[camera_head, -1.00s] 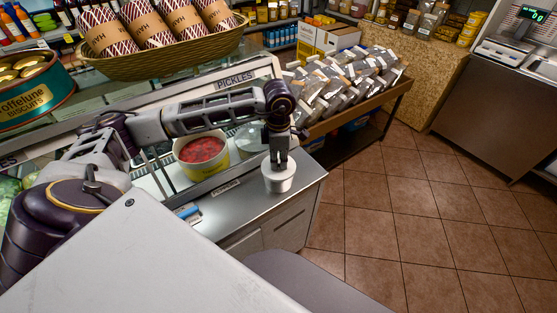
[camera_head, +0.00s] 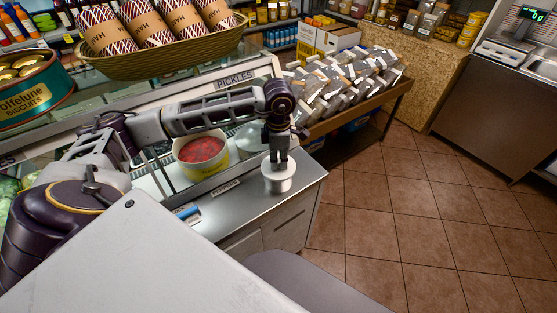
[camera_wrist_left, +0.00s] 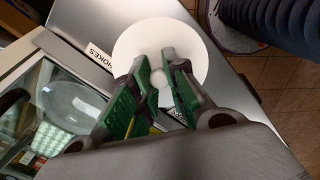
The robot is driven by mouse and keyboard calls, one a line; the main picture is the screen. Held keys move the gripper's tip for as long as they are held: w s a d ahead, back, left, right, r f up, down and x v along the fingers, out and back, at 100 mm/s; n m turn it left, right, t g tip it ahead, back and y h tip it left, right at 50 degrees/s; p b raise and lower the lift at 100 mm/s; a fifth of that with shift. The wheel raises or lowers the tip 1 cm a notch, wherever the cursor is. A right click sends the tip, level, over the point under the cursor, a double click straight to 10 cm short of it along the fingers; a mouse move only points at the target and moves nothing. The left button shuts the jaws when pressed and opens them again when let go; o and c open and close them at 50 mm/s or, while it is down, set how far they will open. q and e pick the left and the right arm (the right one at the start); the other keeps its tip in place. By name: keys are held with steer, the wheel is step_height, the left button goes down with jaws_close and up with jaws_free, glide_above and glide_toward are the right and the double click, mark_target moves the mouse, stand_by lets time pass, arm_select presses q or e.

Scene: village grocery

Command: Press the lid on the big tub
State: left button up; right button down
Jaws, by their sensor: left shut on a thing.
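My left gripper (camera_head: 279,163) points down from above and is shut on the lid's small knob. In the left wrist view the lid (camera_wrist_left: 132,45) is a wide white disc, and my green-padded fingers (camera_wrist_left: 163,80) are around its middle. My right gripper is not in view.
A blue item (camera_head: 187,212) lies on the counter. A sloped rack of bags (camera_head: 345,80) stands behind. Tiled floor (camera_head: 420,220) is clear to the right.

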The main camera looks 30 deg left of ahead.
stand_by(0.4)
arm_select(q)
steer(key=o, duration=1.2)
steer(key=shift+r, duration=0.2)
steer(key=shift+r+p, duration=1.65)
steer(key=shift+r, duration=1.7)
jaws_close()
